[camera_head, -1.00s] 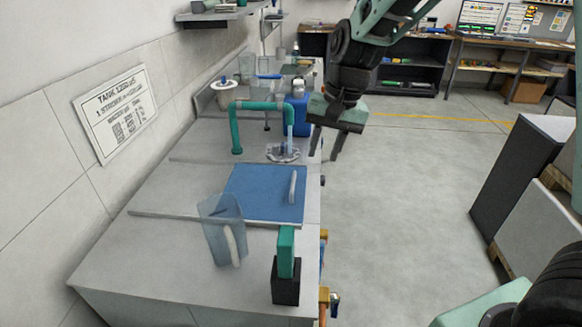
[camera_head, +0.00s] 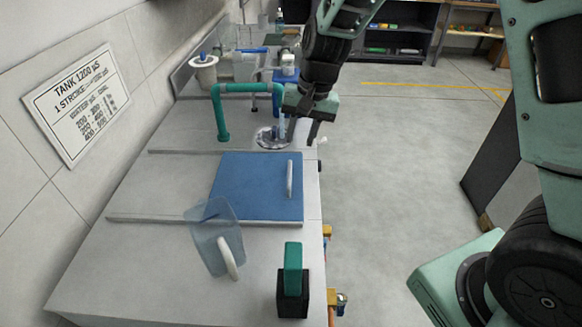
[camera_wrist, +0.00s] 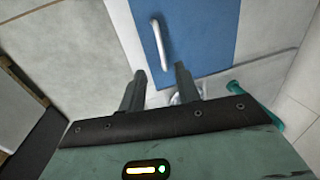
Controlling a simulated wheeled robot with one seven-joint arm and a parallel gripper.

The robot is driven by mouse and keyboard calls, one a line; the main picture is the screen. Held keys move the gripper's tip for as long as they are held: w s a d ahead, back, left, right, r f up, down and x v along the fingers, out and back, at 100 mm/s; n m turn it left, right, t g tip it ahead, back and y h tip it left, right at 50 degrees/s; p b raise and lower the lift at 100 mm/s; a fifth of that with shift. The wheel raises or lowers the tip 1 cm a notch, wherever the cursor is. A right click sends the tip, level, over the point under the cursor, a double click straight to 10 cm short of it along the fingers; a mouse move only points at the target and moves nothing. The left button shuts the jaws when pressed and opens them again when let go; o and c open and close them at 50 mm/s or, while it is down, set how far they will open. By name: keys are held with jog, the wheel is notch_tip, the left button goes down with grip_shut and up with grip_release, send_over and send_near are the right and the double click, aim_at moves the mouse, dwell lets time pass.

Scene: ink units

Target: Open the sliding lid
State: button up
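The sliding lid (camera_head: 248,187) is a flat blue panel lying on the grey counter. A white bar handle (camera_head: 290,179) stands near its right edge. In the wrist view the lid (camera_wrist: 200,40) and its handle (camera_wrist: 160,45) are ahead of the fingers. My gripper (camera_head: 303,132) is above the right edge of the counter, beyond the lid in the head view. In the wrist view the two fingers of my gripper (camera_wrist: 158,85) are apart with nothing between them. They do not touch the handle.
A clear scoop with a white handle (camera_head: 215,240) and a green-topped black block (camera_head: 293,282) stand on the near counter. A green pipe (camera_head: 220,113) stands beyond the lid. A sign (camera_head: 80,105) is on the left wall. Open floor (camera_head: 400,160) lies to the right.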

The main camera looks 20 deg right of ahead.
aim_at(289, 176)
jog(key=f, duration=0.3)
jog(key=a+f, duration=0.1)
jog(key=f, duration=0.3)
jog(key=w+a+f, duration=0.1)
jog(key=f, duration=0.3)
jog(key=shift+p, duration=0.3)
jog(key=shift+s, duration=0.1)
grip_shut()
